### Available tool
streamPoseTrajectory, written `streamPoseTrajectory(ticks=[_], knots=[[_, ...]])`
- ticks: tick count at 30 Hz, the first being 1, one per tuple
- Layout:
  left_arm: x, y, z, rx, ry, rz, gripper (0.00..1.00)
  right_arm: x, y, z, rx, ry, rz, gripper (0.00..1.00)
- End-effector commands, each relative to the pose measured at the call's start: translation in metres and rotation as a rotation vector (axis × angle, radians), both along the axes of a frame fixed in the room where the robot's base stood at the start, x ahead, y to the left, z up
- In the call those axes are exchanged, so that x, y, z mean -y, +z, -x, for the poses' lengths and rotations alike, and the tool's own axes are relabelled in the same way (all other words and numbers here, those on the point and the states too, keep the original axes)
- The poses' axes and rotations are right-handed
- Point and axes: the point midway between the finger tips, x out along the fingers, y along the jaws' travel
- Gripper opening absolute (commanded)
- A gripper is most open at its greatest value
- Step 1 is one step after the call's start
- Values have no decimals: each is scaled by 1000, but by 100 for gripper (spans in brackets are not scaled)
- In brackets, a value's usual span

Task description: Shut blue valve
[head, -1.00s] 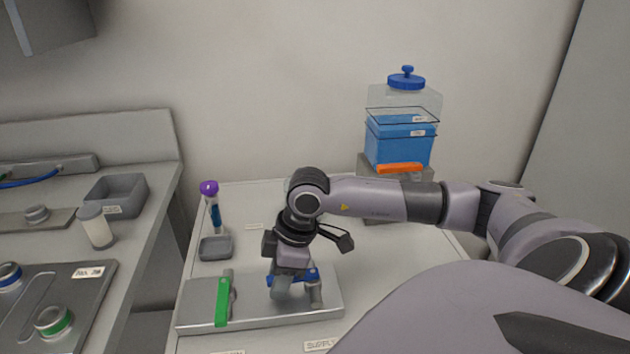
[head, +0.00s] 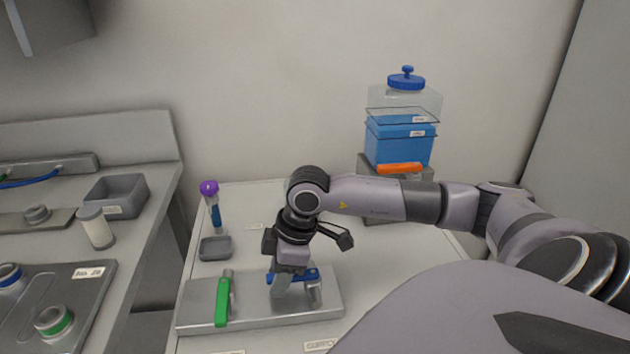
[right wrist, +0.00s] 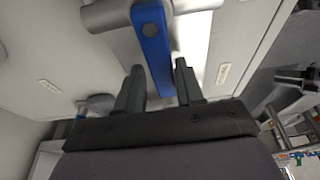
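The blue valve handle (head: 305,275) lies roughly left to right across the grey valve block (head: 255,309) in the head view. It is partly hidden by my right gripper (head: 297,288), which points down over it. In the right wrist view, the blue handle (right wrist: 152,45) runs between the two fingers of the right gripper (right wrist: 160,68). The fingers stand apart with visible gaps beside the handle, so the gripper looks open around it. Contact cannot be told. My left gripper is in neither view.
A green valve handle (head: 222,302) is on the same block, to the left. Behind it are a small grey tray (head: 215,248) and a purple-capped tube (head: 211,205). A blue-filled container (head: 398,145) stands at the back right. The bench right of the block is partly hidden by my arm.

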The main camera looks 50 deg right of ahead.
Motion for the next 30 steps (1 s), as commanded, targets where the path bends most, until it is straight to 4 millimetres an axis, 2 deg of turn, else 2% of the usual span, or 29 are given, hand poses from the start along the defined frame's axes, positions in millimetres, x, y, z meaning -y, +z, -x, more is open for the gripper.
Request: streamPoseTrajectory(ticks=[21,30], knots=[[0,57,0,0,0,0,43,19,75,12,-1,1,0,37],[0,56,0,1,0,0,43,20,76,13,-1,2,-2,37]])
